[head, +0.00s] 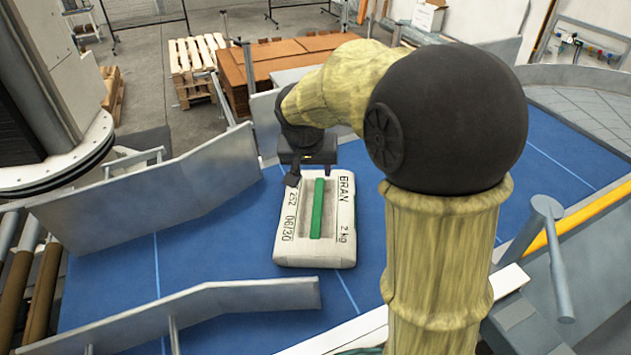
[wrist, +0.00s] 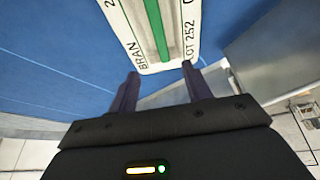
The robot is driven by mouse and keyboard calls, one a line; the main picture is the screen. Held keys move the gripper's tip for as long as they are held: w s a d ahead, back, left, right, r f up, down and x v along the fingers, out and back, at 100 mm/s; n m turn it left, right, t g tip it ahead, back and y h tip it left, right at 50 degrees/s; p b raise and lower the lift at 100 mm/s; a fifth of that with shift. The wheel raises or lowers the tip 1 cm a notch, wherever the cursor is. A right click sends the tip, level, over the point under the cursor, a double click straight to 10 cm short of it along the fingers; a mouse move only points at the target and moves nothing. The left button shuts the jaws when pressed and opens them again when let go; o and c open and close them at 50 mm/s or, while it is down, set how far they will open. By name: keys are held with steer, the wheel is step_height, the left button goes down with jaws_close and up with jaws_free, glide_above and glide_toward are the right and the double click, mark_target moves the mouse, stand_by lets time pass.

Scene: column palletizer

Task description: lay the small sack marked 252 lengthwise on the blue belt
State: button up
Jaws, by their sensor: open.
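The small sack (head: 333,249) is white with a green stripe and marked BRAN, 252, 06/30 and 2 kg. It lies face up, apparently flat, on the blue belt (head: 205,255). Its long side points away from the head camera, roughly across the run of the guide rails. My gripper (head: 306,178) is at the sack's far end, open and with nothing between its fingers. In the wrist view, the sack (wrist: 176,62) starts just beyond my open fingers (wrist: 160,70), one to each side of its end. I cannot tell whether they touch it.
Metal guide plates stand at the back left (head: 165,185) and front left (head: 215,302) of the belt. Rollers (head: 18,285) are at the far left. A post with a round top (head: 552,240) stands at the right. Bare belt lies left of the sack.

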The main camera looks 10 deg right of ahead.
mark_target(318, 199)
steer(key=p+x, duration=0.3)
steer(key=x, duration=1.3)
steer(key=shift+f+p, duration=0.35)
steer(key=shift+f, duration=0.05)
jaws_close()
stand_by(0.7)
